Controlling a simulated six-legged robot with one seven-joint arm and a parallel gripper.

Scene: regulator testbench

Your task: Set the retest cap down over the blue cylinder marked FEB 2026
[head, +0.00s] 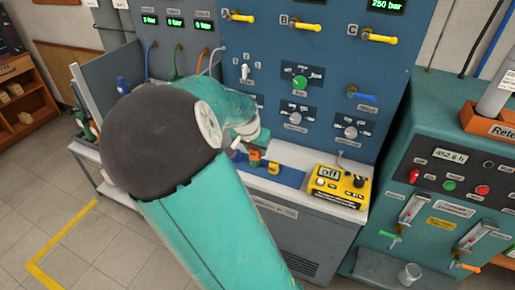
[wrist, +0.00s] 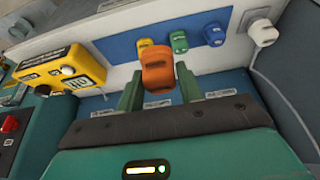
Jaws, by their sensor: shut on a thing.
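My gripper (wrist: 159,88) is shut on an orange block-like thing (wrist: 158,68) with a rounded top. In the head view my gripper (head: 257,153) is over the bench, partly hidden by my arm. No blue cylinder marked FEB 2026 can be made out. A grey cylinder (head: 496,93) stands at the far right in an orange holder (head: 490,122) whose label starts "Rete".
Small yellow (wrist: 147,48), green (wrist: 179,41) and blue (wrist: 213,34) pieces lie beyond the held thing, with a white piece (wrist: 263,32) to their right. A yellow meter (head: 338,187) reading "off" sits on the bench. The blue valve panel (head: 325,75) rises behind.

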